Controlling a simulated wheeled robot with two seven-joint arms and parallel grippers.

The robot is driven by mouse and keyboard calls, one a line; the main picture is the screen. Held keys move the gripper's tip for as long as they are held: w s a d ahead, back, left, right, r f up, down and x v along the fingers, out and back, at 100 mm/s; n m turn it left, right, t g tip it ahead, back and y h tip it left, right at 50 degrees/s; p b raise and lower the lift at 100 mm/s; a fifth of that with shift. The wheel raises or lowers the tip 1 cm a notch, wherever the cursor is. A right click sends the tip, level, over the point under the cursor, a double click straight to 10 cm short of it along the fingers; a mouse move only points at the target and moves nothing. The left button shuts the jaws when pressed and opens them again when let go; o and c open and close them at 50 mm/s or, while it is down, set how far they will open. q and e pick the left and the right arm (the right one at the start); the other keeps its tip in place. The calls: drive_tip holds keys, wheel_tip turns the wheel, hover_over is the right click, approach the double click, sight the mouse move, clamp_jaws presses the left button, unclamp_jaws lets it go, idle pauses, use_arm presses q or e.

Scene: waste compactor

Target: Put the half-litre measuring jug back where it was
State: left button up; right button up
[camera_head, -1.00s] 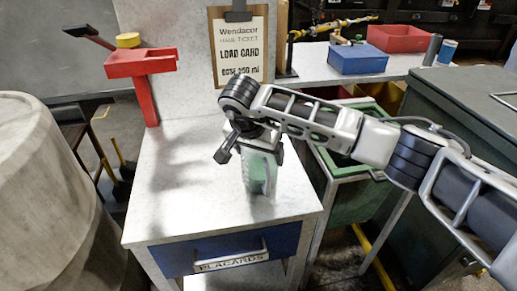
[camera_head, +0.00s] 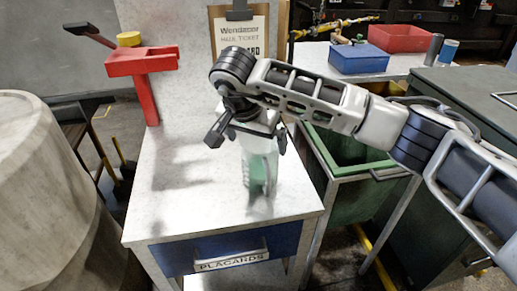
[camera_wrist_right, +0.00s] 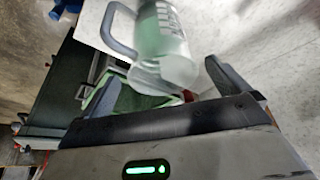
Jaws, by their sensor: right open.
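The measuring jug (camera_head: 259,172) is clear with a green tint. My left gripper is not in view.
A red stand (camera_head: 145,75) is at the cabinet's back left. A clipboard with a load card (camera_head: 240,32) is behind the arm. A green bin (camera_head: 350,200) stands right of the cabinet. A blue box (camera_head: 358,60) sits on the back bench. The cabinet's left top is clear.

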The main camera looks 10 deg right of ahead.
drive_tip(key=v, duration=0.7)
drive_tip(key=s+a+f+m+g+y, duration=0.1)
drive_tip(key=s+a+f+g+y, duration=0.2)
drive_tip(key=s+a+f+y, duration=0.25)
drive_tip(key=s+a+f+m+g+y, duration=0.1)
drive_tip(key=s+a+f+g+y, duration=0.25)
drive_tip(key=s+a, duration=0.4)
drive_tip(key=s+a+r+m+y, duration=0.4)
drive_tip(key=a+r+m+y, duration=0.35)
drive_tip(key=m+y, duration=0.55)
drive_tip(key=w+d+f+m+t+h, duration=0.25)
drive_tip(key=d+m+t, duration=0.35)
drive_tip(key=m+t, duration=0.6)
drive_tip(key=w+d+f+m+t+h, duration=0.2)
drive_tip(key=w+d+m+t, duration=0.4)
drive_tip(key=m, duration=1)
drive_tip(key=s+d+f+m+h, duration=0.4)
drive_tip(key=d+f+m+h, duration=0.5)
drive_tip(key=f+m, duration=0.35)
drive_tip(key=s+d+f+m+g+h, duration=0.2)
drive_tip(key=s+d+f+m+g, duration=0.2)
drive_tip(key=s+f+m, duration=0.3)
wheel_tip(320, 180, down, 3)
drive_tip(key=s+d, duration=0.1)
drive_tip(key=s, duration=0.1)
drive_tip(key=shift+s+d+g, duration=0.2)
drive_tip(key=shift+s+g, duration=0.15)
